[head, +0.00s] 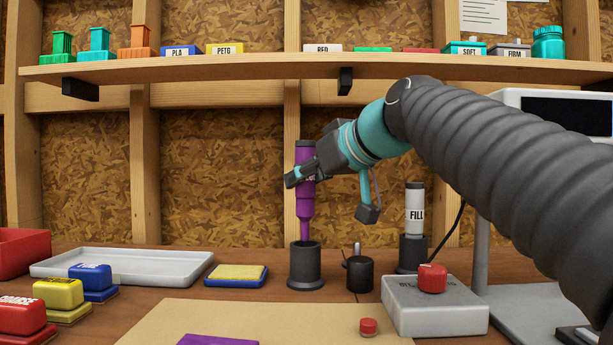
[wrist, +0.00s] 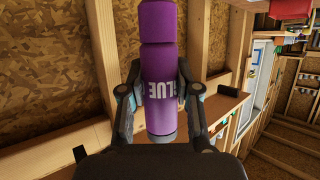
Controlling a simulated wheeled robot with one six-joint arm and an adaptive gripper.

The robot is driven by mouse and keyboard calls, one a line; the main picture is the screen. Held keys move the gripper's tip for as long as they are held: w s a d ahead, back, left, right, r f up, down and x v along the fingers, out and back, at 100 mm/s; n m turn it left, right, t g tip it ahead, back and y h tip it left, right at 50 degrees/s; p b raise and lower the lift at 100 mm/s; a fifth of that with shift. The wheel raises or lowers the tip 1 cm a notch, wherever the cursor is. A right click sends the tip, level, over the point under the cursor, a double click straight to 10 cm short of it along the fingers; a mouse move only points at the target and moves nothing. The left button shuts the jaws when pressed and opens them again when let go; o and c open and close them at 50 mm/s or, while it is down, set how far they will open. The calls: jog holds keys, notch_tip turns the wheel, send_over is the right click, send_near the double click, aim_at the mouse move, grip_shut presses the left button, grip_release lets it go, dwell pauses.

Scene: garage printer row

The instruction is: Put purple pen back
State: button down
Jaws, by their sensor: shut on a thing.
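The purple pen (head: 306,211) is upright in the head view, with a dark cap at its top and its narrow tip pointing down. My gripper (head: 304,176) is shut on its upper body. The tip is at or just above the mouth of a dark round holder (head: 305,268); I cannot tell whether it has entered. In the wrist view the purple pen (wrist: 159,65) lies between both fingers of my gripper (wrist: 160,105), and white lettering reading "GLUE" shows partly on it.
A white pen labelled FILL (head: 415,212) stands in another dark holder to the right. A small dark pot (head: 359,274) stands between the holders. A yellow and blue pad (head: 236,275), a grey tray (head: 110,263) and a grey box with a red button (head: 433,306) are nearby.

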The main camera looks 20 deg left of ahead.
aim_at(311, 211)
jog(key=shift+f+b, duration=2.5)
jog(key=shift+f, duration=0.55)
jog(key=c, duration=0.7)
grip_release()
jog(key=shift+c, duration=0.2)
jog(key=v, duration=1.2)
